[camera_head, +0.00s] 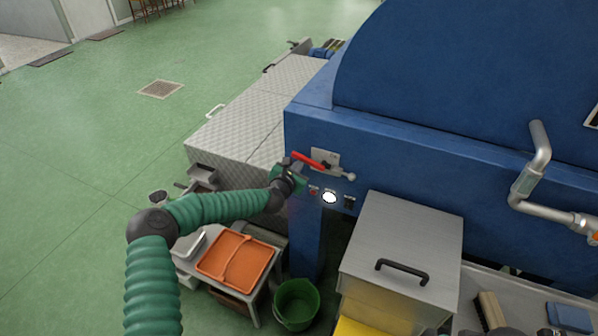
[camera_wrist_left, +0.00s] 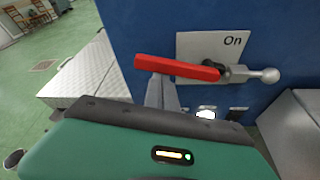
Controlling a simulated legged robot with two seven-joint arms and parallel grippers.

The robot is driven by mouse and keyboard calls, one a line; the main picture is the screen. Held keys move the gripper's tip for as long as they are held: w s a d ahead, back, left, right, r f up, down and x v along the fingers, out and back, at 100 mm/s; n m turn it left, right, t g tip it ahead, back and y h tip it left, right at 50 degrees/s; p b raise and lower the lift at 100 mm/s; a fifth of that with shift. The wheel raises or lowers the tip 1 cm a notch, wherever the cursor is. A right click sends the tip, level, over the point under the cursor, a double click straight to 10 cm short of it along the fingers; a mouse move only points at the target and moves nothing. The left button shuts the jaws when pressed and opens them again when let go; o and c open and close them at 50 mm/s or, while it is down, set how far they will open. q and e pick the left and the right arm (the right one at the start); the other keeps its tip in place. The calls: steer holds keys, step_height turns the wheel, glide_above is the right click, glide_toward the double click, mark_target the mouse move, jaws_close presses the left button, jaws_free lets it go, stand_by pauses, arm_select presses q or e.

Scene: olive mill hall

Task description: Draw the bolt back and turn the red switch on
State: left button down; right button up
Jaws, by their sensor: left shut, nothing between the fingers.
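In the left wrist view the red lever (camera_wrist_left: 178,68) lies nearly level, pointing left, and the plate (camera_wrist_left: 215,45) reads "On". The metal bolt (camera_head: 347,176) has a round knob and sticks out to the right of the lever's pivot; the bolt knob (camera_wrist_left: 268,76) also shows in the left wrist view. My left gripper (camera_head: 289,164) is shut and empty at the lever's left end. Its fingers (camera_wrist_left: 162,93) are just below the lever; I cannot tell whether they touch. My right gripper is not in view.
Below the lever are a lit white button (camera_head: 329,197) and smaller controls. A steel box with a black handle (camera_head: 402,272) stands at the lower right. Green floor is open at left.

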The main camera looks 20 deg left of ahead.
mark_target(305, 158)
arm_select(q)
steer(key=r+m, duration=0.1)
steer(key=r+m+y, duration=0.1)
steer(key=shift+d+r+m+b, duration=0.1)
steer(key=shift+d+m+b, duration=0.2)
steer(key=shift+d+b, duration=0.1)
steer(key=r+m+y+b, duration=0.1)
steer(key=d+r+m+t+b, duration=0.1)
steer(key=m, duration=0.1)
steer(key=shift+d+m+y, duration=0.3)
steer(key=shift+y, duration=0.1)
steer(key=shift+s+d+r+m+t+y+b, duration=0.1)
steer(key=shift+d+r+m+t+y+b, duration=0.2)
steer(key=shift+d+m+b, duration=0.55)
steer(key=shift+w+d+r+m+t+y+b, duration=0.1)
steer(key=shift+d+r+m+t+y+b, duration=0.25)
steer(key=shift+m+b, duration=0.55)
steer(key=shift+s+d+r+m+t+y+b, duration=0.15)
steer(key=shift+d+r+m+t+b, duration=0.35)
steer(key=shift+m, duration=0.65)
steer(key=shift+f, duration=0.1)
